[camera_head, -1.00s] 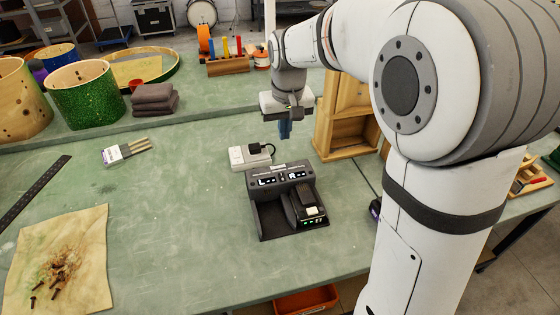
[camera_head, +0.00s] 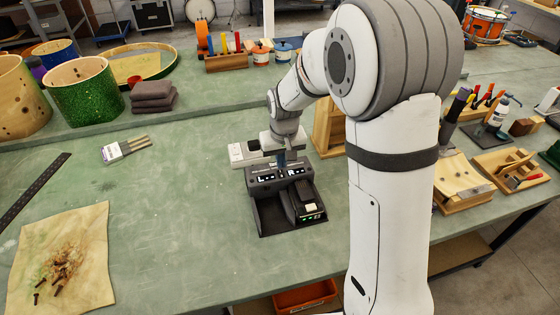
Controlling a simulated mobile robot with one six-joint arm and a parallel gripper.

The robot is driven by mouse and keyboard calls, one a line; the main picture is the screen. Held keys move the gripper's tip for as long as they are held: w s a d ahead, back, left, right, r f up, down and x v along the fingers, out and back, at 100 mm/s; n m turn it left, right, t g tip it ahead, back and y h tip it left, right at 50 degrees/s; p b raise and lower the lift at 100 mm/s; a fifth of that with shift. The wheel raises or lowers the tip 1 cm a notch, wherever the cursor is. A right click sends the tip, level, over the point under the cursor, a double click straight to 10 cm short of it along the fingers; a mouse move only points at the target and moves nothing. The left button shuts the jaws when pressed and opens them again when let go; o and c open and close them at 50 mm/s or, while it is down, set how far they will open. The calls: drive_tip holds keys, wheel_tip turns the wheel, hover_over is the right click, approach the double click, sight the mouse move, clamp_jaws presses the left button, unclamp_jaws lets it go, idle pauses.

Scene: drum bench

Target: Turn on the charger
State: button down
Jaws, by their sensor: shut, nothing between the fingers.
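The dark charger (camera_head: 262,207) sits on the green bench. It has two bays marked L and R. A battery (camera_head: 308,207) sits in the right bay with green lights lit, and the left bay is empty. Behind the charger lies a white power strip (camera_head: 237,154). The black plug seen on it earlier is now hidden by my gripper. I cannot tell whether the fingertips touch the charger or the strip.
A wooden cabinet (camera_head: 328,128) stands close to the right of my gripper. Wooden jigs (camera_head: 455,183) are at the right. The bench left of the charger is clear.

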drive_tip(key=shift+w+f, duration=0.1)
drive_tip(key=shift+f, duration=0.5)
drive_tip(key=shift+p, duration=0.35)
drive_tip(key=shift+w+f+g, duration=0.1)
drive_tip(key=shift+f+g, duration=0.1)
drive_tip(key=shift+g, duration=0.1)
drive_tip(key=shift+s, duration=0.2)
drive_tip(key=shift+s+d+r, duration=0.1)
drive_tip(key=shift+s+r, duration=0.1)
drive_tip(key=shift+s, duration=0.45)
